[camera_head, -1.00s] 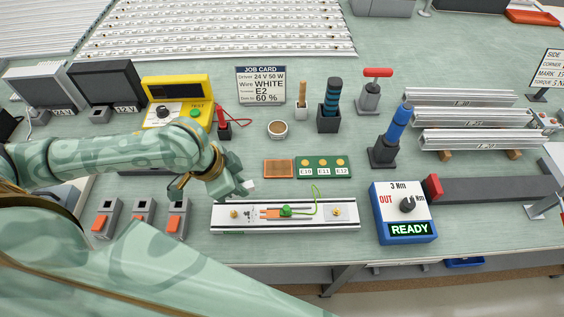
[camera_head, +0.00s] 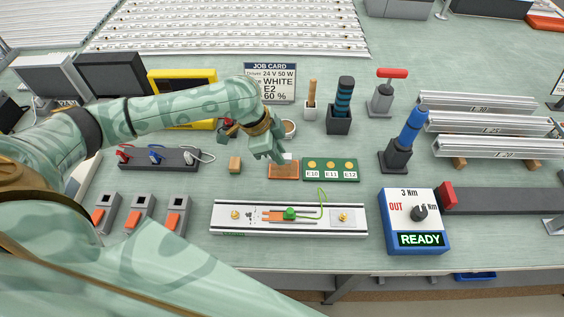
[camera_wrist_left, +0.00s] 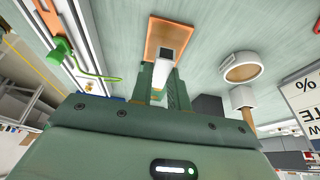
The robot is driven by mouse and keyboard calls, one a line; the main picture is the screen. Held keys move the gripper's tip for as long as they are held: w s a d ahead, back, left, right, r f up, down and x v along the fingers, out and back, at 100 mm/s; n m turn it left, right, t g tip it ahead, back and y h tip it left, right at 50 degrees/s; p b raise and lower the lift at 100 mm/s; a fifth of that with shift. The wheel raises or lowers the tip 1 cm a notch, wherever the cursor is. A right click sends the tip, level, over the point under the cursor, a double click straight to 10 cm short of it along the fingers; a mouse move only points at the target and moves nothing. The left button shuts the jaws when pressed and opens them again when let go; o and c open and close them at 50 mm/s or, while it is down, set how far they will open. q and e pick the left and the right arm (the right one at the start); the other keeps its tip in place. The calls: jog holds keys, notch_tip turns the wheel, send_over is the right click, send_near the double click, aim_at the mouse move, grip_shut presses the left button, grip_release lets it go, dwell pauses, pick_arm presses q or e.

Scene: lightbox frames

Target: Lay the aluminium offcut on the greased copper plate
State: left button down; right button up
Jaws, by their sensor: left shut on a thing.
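My left gripper (camera_head: 276,156) is above the back of the greased copper plate (camera_head: 280,174), a small orange-brown rectangle left of the green card with E10, E11 and E12. In the left wrist view the gripper (camera_wrist_left: 161,80) is shut on the aluminium offcut (camera_wrist_left: 167,62), a small pale grey piece. The offcut overlaps part of the copper plate (camera_wrist_left: 155,30) there. I cannot tell whether it touches the plate. In the head view the fingers mostly hide the offcut. My right gripper is not in view.
The green card (camera_head: 331,176) lies right of the plate. The blue READY box (camera_head: 412,222) is at right.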

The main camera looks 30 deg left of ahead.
pick_arm(q)
jog(key=shift+w+d+f, duration=0.15)
jog(key=shift+f, duration=0.1)
jog(key=f+b, duration=0.1)
jog(key=f, duration=0.3)
jog(key=shift+w+d+b, duration=0.15)
jog(key=shift+w+b, duration=0.05)
jog(key=shift+b, duration=0.2)
jog(key=shift+r, duration=0.15)
jog(key=c, duration=1.3)
grip_release()
jog(key=shift+c, duration=0.2)
jog(key=p+v, duration=0.4)
jog(key=v, duration=0.8)
jog(key=shift+r, duration=0.15)
